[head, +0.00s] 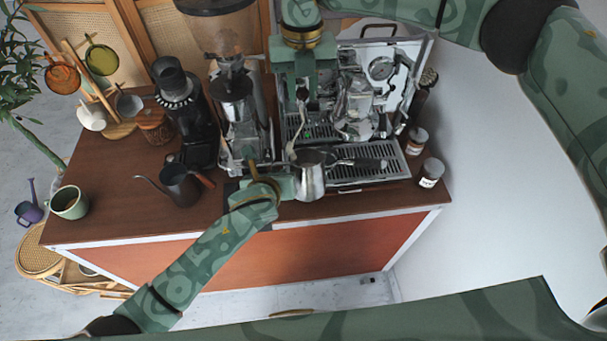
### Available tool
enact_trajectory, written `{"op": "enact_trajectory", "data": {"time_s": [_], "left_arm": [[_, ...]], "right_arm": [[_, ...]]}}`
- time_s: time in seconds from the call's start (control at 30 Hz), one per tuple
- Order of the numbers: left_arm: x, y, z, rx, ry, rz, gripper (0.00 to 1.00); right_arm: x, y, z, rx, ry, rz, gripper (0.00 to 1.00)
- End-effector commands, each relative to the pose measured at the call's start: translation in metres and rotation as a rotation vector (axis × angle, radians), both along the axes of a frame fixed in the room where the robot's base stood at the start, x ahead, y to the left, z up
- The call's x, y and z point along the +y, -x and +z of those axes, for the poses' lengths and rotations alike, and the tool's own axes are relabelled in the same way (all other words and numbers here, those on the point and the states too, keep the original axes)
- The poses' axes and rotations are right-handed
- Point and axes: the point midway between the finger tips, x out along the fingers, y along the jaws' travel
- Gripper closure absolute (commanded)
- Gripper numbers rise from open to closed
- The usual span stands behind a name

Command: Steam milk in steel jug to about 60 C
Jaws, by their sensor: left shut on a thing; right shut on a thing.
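The steel jug (312,180) is upright at the front left of the espresso machine (398,62), just in front of the drip tray. My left gripper (288,187) is shut on the jug from its left side. The thin steam wand (296,132) slants down to the jug's back left rim; I cannot tell whether its tip is inside. My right gripper (303,86) reaches down from above and is shut on a small dark part above the wand, which looks like the steam knob. The milk and its temperature cannot be made out.
A black kettle (180,186) and a black grinder (190,130) stand left of the jug. Another grinder (237,105) is close behind my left gripper. Small jars (431,173) stand at the right edge.

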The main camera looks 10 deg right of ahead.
Motion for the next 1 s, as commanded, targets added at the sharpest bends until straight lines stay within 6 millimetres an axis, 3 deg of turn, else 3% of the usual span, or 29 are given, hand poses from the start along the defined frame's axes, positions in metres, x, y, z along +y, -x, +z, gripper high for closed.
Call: {"op": "enact_trajectory", "data": {"time_s": [0.43, 0.9, 0.93, 1.0], "left_arm": [[-0.001, 0.0, 0.001, -0.002, 0.003, -0.001, 1.0], [-0.001, 0.0, 0.001, -0.002, 0.003, -0.001, 1.0], [-0.001, 0.0, 0.001, -0.002, 0.003, -0.001, 1.0], [-0.001, 0.0, 0.001, -0.002, 0.003, -0.001, 1.0]], "right_arm": [[-0.001, 0.001, -0.002, 0.003, 0.001, -0.001, 0.94], [-0.001, 0.01, -0.035, 0.006, 0.002, 0.0, 0.93], [0.0, 0.009, -0.034, 0.006, 0.002, -0.001, 0.7], [0.0, 0.009, -0.034, 0.004, 0.002, -0.001, 0.56]]}}
